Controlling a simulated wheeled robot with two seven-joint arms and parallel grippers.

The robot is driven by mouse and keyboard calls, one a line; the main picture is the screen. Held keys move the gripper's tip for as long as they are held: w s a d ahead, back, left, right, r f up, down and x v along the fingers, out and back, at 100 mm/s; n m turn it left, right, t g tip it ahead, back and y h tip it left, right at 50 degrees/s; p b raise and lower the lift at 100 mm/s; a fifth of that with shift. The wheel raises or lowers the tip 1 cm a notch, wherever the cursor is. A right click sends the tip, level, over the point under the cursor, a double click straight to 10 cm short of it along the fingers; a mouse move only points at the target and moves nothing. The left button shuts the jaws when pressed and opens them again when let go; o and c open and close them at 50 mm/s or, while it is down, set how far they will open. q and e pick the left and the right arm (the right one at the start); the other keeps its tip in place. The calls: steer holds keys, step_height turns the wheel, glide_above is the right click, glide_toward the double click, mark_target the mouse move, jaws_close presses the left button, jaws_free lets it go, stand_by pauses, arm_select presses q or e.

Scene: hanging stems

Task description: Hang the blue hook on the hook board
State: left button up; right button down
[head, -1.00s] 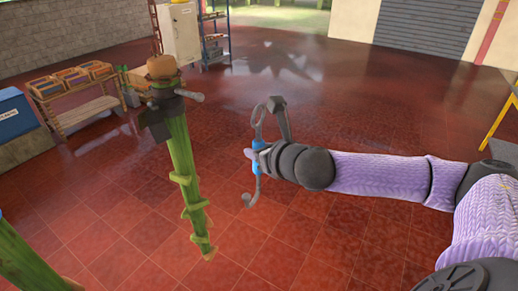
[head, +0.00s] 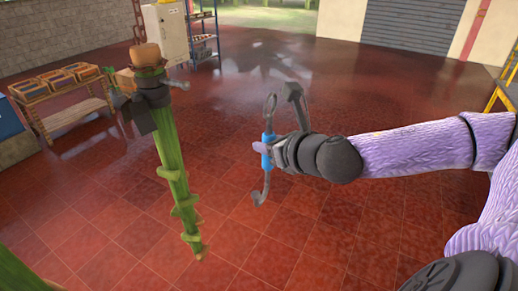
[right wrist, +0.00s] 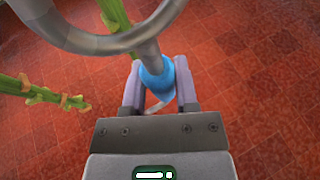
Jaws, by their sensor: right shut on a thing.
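The blue hook (head: 267,150) is a grey metal S-shaped hook with a blue middle. My right gripper (head: 265,150) is shut around its blue middle and holds it upright in the air, right of the green stem. In the right wrist view the blue part (right wrist: 157,84) sits between the two fingers (right wrist: 159,90), and the hook's large grey curve (right wrist: 100,40) crosses the upper left. I cannot make out a hook board in either view. My left gripper is not in view.
A thorny green stem (head: 173,165) with a dark clamp and peg (head: 152,95) stands out left of the hook, apart from it. Another green stem (head: 18,272) shows at the lower left. A wooden rack with crates (head: 62,100) stands farther back. The red tiled floor is open.

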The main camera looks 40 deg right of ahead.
steer(key=shift+s+d+b, duration=0.25)
steer(key=shift+s+b, duration=0.2)
steer(key=shift+s, duration=0.2)
steer(key=shift+s+d+b, duration=0.2)
steer(key=shift+s+b, duration=0.2)
steer(key=shift+s, duration=0.2)
steer(key=shift+s+d+b, duration=0.25)
steer(key=shift+s+b, duration=0.2)
steer(key=shift+s, duration=0.2)
